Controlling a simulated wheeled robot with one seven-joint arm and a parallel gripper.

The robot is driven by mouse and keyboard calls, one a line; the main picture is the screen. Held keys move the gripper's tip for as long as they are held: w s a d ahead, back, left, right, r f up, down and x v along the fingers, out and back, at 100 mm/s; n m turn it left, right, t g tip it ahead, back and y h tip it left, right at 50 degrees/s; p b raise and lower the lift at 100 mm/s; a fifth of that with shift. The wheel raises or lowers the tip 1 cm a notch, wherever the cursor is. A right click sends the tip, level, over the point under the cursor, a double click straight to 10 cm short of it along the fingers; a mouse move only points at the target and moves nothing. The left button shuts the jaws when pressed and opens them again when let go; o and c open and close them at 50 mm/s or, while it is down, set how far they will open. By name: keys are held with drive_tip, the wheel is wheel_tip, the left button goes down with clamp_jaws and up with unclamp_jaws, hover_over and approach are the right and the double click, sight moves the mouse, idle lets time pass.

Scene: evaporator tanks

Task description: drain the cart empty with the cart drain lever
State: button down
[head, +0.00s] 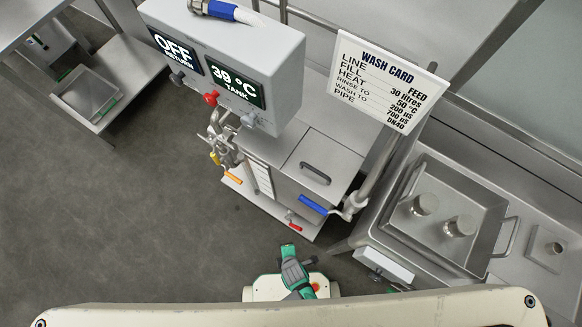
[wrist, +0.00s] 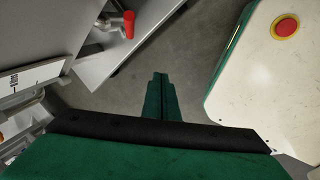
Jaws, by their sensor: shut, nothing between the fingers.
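The steel cart (head: 300,165) stands at centre in the head view, with a lidded tank and a display box above. A small red lever (head: 295,227) sits low at its front corner, near the base plate. It also shows in the wrist view (wrist: 129,24), sticking out from a steel valve at top left. No label on it can be read, so I cannot confirm it is the drain lever. My gripper (head: 288,247) is shut and empty, just in front of the red lever and apart from it. Its green fingers (wrist: 160,80) are together in the wrist view.
Other handles are a blue lever (head: 313,205), an orange lever (head: 233,178) and a red knob (head: 211,98). The display (head: 237,86) reads OFF return, 39 °C tank. A sink bench (head: 435,255) stands at right. Floor (head: 150,215) at left is clear.

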drive_tip(key=w+a+f+g+h, duration=0.1)
drive_tip(key=w+a+g+h, duration=0.1)
drive_tip(key=w, duration=0.2)
drive_tip(key=m+g+h, duration=0.4)
drive_tip(key=m+h, duration=0.1)
approach(294, 226)
drive_tip(key=shift+g, duration=0.3)
drive_tip(key=x, duration=0.4)
drive_tip(key=shift+d+f, duration=0.2)
drive_tip(key=shift+f, duration=0.15)
drive_tip(key=shift+s+d+f, duration=0.15)
drive_tip(key=shift+d+f, duration=0.2)
drive_tip(key=shift+f, duration=0.05)
